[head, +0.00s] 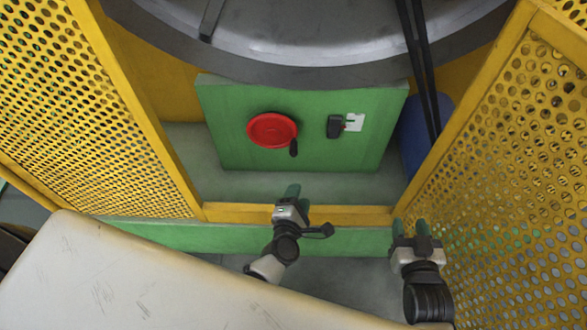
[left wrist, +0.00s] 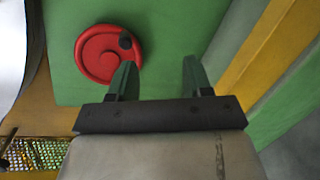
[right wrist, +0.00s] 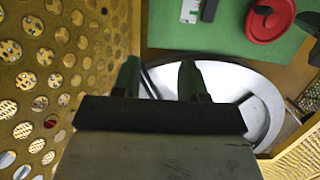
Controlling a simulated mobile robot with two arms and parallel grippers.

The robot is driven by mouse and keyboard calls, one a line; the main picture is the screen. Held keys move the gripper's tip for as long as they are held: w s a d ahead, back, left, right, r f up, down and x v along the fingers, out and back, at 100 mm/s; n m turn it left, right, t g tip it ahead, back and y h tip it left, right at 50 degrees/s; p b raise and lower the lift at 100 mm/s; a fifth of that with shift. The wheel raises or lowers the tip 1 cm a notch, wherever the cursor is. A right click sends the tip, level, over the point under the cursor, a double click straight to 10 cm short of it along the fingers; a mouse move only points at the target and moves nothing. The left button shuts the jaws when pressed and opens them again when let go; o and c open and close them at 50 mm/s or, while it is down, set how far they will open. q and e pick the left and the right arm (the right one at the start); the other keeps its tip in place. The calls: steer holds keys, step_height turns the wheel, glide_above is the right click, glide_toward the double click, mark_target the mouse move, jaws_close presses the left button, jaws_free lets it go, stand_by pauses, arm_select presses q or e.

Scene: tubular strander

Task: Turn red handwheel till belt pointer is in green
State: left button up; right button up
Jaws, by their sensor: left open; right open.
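The red handwheel (head: 268,131) with its black crank knob (head: 293,148) is on a green panel (head: 240,105). The knob is at the wheel's lower right in the head view. To the right of the wheel are a black block (head: 334,127) and a white scale plate (head: 355,122); the pointer's place on it is too small to tell. My left gripper (head: 291,193) is open and empty, below and apart from the wheel. The wheel also shows in the left wrist view (left wrist: 92,60), beyond the left finger. My right gripper (head: 410,228) is open and empty by the right guard.
Yellow perforated guards stand at left (head: 80,110) and right (head: 510,160). A yellow sill (head: 345,215) runs between them, in front of the panel. A large grey drum (head: 310,35) is above the panel, and dark belts (head: 421,60) pass at the right.

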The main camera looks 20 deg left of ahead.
mark_target(293, 157)
arm_select(q)
steer(key=w+a+n+y+b, duration=0.1)
steer(key=w+n+b, duration=0.2)
steer(key=w+n, duration=0.1)
steer(key=w+a+r+n+t+y+b, duration=0.1)
steer(key=w+a+n+y+b, duration=0.1)
steer(key=w+n+b, duration=0.1)
steer(key=w+a+r+n+y+b, duration=0.1)
steer(key=w+a+n+b, duration=0.1)
steer(key=w+n+b, duration=0.1)
steer(key=shift+w+n, duration=0.8)
steer(key=shift+w, duration=0.15)
steer(key=shift+w+a, duration=0.2)
steer(key=shift+w, duration=0.45)
arm_select(e)
steer(key=s+r+t+y, duration=0.2)
steer(key=s+r+t, duration=0.2)
steer(key=r+t, duration=0.4)
steer(key=shift+s+r, duration=0.2)
steer(key=shift+r, duration=2.45)
arm_select(q)
steer(key=shift+c, duration=0.5)
jaws_close()
